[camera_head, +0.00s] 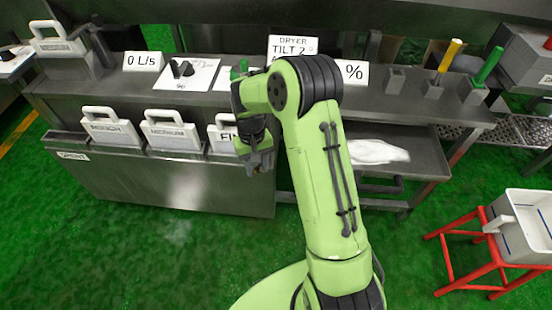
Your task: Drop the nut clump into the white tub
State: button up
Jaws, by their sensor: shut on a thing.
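The white tub (512,243) stands on a red stool at the right edge, partly cut off by the frame; a white handle sticks out on its left. My gripper (260,163) hangs low in front of the steel bench, left of the picture's middle and far left of the tub. It is shut on a small, dark brownish thing, which seems to be the nut clump; the fingers hide most of it and its outline is too small to read clearly.
Several white handled plates, labelled ROUGH (110,130) and MEDIUM (173,134) among them, stand in the steel bin marked SPENT (180,187). A tray (425,165) with white material lies right of my arm. Green floor (410,245) is open before the red stool (470,262).

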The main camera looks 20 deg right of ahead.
aim_at(529, 224)
jog(key=k+l, duration=0.75)
jog(key=k, duration=0.25)
jog(key=k+l, duration=0.4)
jog(key=k, duration=0.15)
jog(key=l, duration=0.75)
jog(key=k+l, duration=0.1)
jog(key=l, duration=0.65)
jog(key=l+u, duration=0.1)
jog(key=l, duration=0.65)
jog(key=k, duration=0.05)
